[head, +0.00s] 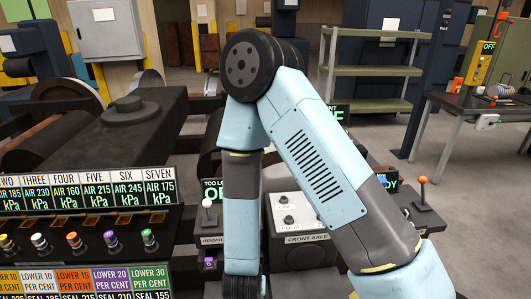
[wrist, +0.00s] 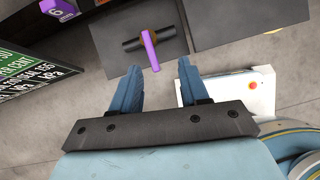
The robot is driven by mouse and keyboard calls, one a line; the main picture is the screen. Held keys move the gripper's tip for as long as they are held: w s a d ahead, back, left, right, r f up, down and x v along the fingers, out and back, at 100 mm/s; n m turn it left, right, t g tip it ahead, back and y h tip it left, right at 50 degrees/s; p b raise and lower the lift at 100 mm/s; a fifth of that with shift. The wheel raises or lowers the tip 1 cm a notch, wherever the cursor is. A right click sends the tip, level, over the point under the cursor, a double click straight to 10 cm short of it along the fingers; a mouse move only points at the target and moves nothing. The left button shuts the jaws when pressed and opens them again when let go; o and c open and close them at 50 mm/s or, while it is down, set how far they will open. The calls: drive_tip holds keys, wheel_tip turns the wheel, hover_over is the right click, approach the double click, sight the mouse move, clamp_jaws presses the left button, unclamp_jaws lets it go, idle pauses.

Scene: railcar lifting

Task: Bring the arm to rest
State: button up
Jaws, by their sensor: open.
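My gripper (wrist: 159,66) shows in the wrist view with its two blue fingers spread apart and nothing between them. Beyond the fingertips is a purple lever (wrist: 150,49) on a dark crossbar set on a grey plate (wrist: 176,22). I cannot tell how far the fingertips are from the lever; they do not appear to touch it. In the head view my light blue arm is bent, with its elbow high in the middle, and covers part of the control console. My gripper is not visible in the head view.
A gauge panel (head: 88,192) with coloured valve knobs stands at left. The console carries a white-knobbed lever (head: 207,204), an orange-knobbed lever (head: 422,181) and a front axle box (head: 306,239). A green shelf (head: 370,70) and a workbench (head: 474,104) stand behind. Open floor shows at right.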

drive_tip(key=w+d+r+m+t+h, duration=0.25)
drive_tip(key=w+d+r+m, duration=0.6)
drive_tip(key=r, duration=0.45)
drive_tip(key=w+d+r+m+g+h, duration=0.2)
drive_tip(key=w+d+r+m+h, duration=0.15)
drive_tip(key=d+r+m, duration=0.75)
drive_tip(key=s+d+r+m+y, duration=0.3)
drive_tip(key=s+r+m, duration=0.5)
drive_tip(key=r, duration=0.3)
drive_tip(key=s+d+r+m+y, duration=0.3)
drive_tip(key=s+d+r+m, duration=0.3)
drive_tip(key=r, duration=0.6)
drive_tip(key=shift+s+m, duration=1.15)
